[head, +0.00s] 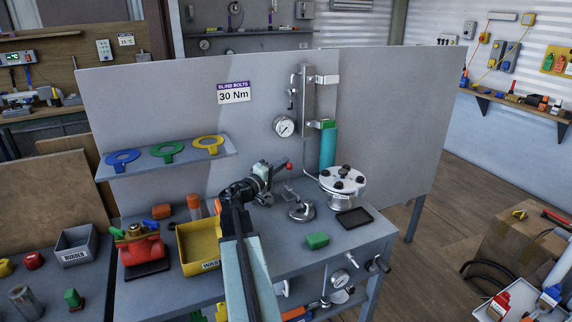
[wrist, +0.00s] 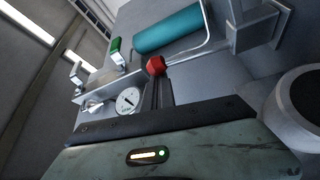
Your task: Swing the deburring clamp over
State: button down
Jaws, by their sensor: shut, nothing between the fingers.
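A lever with a red knob (head: 289,166) rises above the grey bench in the head view; I take it for the clamp's handle, though its base is hidden behind my gripper. The red knob (wrist: 156,65) also shows in the wrist view, on a metal bar running to the right. My gripper (head: 266,172) is at the end of my arm, just left of the knob. In the wrist view my gripper (wrist: 158,92) shows dark fingers, shut and empty, with their tips close below the knob. I cannot tell whether they touch it.
A white round fixture with black knobs (head: 342,181) stands right of my gripper. A round metal part (head: 300,211), a green block (head: 317,241) and a dark tray (head: 354,218) are on the bench. A yellow bin (head: 198,249) is to the left. A grey panel (head: 400,130) with a gauge (head: 284,126) stands behind.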

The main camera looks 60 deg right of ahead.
jog(key=shift+s+a, duration=0.4)
jog(key=shift+a, duration=0.2)
jog(key=shift+s+a, duration=0.4)
jog(key=shift+a, duration=0.2)
jog(key=shift+s+f, duration=0.1)
jog(key=shift+a, duration=0.15)
jog(key=r+b+v, duration=0.1)
jog(key=v, duration=0.6)
jog(key=shift+a+f, duration=0.25)
jog(key=shift+f, duration=0.3)
jog(key=shift+w, duration=0.2)
